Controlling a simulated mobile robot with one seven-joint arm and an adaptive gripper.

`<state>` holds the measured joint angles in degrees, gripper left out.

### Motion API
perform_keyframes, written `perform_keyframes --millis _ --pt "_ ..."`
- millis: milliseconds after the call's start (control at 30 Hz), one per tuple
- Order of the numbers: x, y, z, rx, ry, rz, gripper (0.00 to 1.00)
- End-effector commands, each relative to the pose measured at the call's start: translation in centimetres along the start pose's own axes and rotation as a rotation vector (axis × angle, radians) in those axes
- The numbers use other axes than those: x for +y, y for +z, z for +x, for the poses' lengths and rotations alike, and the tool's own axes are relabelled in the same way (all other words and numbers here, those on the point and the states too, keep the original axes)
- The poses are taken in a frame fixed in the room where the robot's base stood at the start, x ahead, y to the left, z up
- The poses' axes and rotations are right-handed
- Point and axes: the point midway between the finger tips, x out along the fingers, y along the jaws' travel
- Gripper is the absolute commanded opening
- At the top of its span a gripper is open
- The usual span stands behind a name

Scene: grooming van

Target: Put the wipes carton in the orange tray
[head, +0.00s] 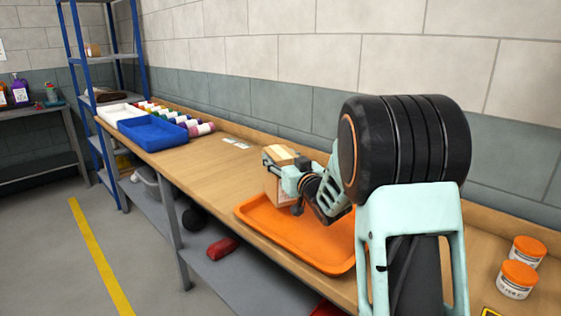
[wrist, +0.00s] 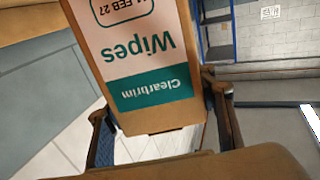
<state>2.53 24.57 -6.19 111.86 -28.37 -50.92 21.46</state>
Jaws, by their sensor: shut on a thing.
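The wipes carton (wrist: 145,60) fills the upper middle of the wrist view, its printed "Wipes" label upside down there. My gripper (wrist: 165,128) is shut on the carton, with a finger on either side of it. In the head view the carton (head: 277,187) is held at the far left end of the orange tray (head: 262,222). My gripper (head: 286,178) partly covers it there. I cannot tell whether the carton's lower end touches the tray or the bench. My arm hides the tray's right part; the visible part of the tray is empty.
The wooden bench (head: 225,172) runs along the wall. A blue tray (head: 152,131), a white tray (head: 120,113) and several bottles stand at its far end. Two orange-lidded tubs (head: 518,279) stand at the near right. A red item (head: 222,248) lies on the lower shelf.

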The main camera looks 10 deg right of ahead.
Motion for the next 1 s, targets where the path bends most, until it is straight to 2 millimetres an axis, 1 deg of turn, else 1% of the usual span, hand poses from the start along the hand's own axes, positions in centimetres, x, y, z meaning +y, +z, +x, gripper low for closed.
perform_keyframes --millis 67,533,567,700,1000 --pt "0.0 -0.3 0.0 0.005 0.000 -0.001 0.00" --pt "0.0 0.9 0.0 0.005 -0.001 -0.001 0.00" --pt "0.0 1.1 0.0 0.000 0.000 0.000 0.52" --pt "0.0 1.0 0.0 0.000 -0.001 0.000 0.68" --pt "-0.1 0.9 0.0 0.000 -0.001 0.000 0.69"
